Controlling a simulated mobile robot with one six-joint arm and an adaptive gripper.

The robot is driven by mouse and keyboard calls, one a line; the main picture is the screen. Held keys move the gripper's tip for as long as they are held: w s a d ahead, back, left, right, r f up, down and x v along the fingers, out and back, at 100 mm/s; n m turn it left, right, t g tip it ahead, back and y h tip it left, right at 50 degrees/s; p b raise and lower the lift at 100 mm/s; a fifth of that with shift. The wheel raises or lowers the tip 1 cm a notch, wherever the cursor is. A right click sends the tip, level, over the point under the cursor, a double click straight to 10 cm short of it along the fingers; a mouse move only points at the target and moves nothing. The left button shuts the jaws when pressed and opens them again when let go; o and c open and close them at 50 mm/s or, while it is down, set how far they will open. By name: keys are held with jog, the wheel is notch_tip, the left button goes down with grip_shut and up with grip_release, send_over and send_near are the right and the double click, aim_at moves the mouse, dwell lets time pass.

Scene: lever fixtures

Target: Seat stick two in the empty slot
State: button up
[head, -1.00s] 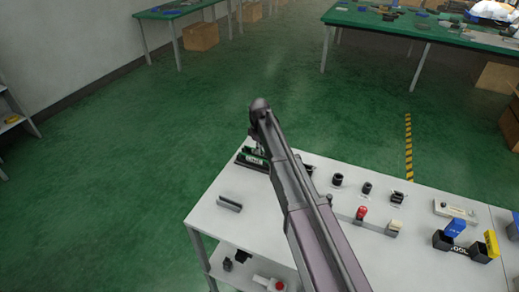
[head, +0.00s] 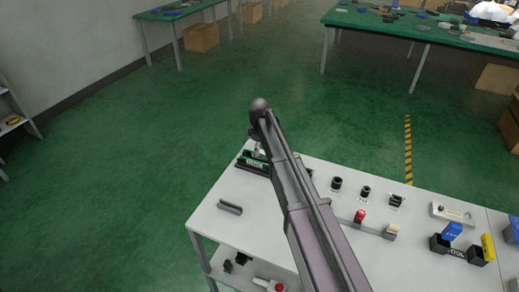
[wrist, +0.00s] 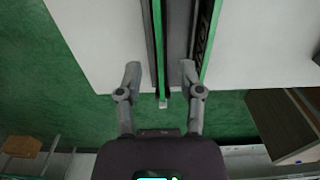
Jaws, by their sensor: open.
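A black and green fixture (head: 252,164) with white lettering sits at the far left corner of the white table, partly behind my arm. In the wrist view, a thin green strip (wrist: 159,45), which looks like a stick seen edge-on, runs between dark and grey rails. A second green edge with a dark lettered face (wrist: 203,40) stands to its right. My gripper (wrist: 160,72) is open, its fingers on either side of the strip and apart from it. I cannot tell which stick is two, nor make out the empty slot.
A grey channel-shaped bracket (head: 230,207) lies on the white table (head: 235,232), left of my arm. Green floor lies beyond the table's edge.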

notch_tip(320, 180, up, 8)
jog(key=p, duration=0.7)
dwell(1.0)
jog(key=s+d+m, duration=1.4)
jog(key=s+d, duration=0.9)
jog(key=s, duration=0.3)
jog(key=shift+d, duration=0.25)
